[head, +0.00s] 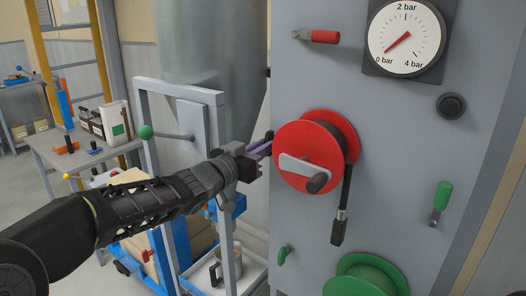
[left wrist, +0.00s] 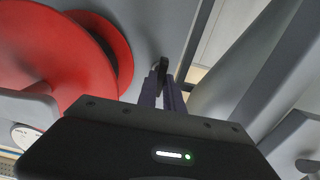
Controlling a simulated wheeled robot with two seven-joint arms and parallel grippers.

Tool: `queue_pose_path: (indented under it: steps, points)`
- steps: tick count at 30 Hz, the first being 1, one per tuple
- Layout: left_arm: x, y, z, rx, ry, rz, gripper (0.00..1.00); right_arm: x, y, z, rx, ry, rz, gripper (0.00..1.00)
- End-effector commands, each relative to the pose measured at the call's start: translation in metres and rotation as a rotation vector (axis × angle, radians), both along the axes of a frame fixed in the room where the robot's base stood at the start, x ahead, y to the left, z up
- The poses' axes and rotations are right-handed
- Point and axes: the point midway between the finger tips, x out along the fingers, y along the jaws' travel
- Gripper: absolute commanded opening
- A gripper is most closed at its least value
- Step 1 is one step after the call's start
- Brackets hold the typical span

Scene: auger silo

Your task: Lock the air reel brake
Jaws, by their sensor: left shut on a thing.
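The red air reel (head: 298,137) is on the grey panel, with a grey crank and dark knob (head: 318,183) on its front and a black hose end (head: 339,227) hanging below. It also shows at the left of the left wrist view (left wrist: 50,60). My left gripper (head: 265,147) is at the reel's left edge, its purple fingers beside the drum. In the left wrist view the fingers (left wrist: 163,92) are shut on a small dark part (left wrist: 161,64) next to the reel, likely the brake lever. Its lower portion is hidden between the fingers. My right gripper is not in view.
The panel also has a pressure gauge (head: 405,38) reading near 0 bar, a red-handled valve (head: 320,37), a green-handled valve (head: 442,197), a black knob (head: 451,105) and a green reel (head: 366,278). A silo frame (head: 146,155) stands close beside my left arm.

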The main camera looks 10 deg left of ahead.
Motion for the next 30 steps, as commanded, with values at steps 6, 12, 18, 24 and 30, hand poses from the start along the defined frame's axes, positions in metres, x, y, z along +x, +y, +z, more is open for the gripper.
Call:
queue_pose_path:
  steps: [6,12,18,24,30]
  points:
    - [0.0001,0.0002,-0.001,0.041,-0.014,0.0,0.0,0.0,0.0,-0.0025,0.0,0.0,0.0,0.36]
    - [0.0001,0.0002,-0.0008,0.045,-0.016,0.0,0.0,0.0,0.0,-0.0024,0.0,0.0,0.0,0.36]
    - [0.0001,0.0002,-0.0008,0.044,-0.015,0.0,0.14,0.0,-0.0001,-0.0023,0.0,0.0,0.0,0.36]
    - [0.0,0.0001,-0.0006,0.042,-0.016,0.0,0.3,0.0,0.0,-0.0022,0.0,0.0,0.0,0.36]
    - [0.0,0.0,-0.0003,0.041,-0.015,0.0,0.33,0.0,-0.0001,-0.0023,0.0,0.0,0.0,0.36]
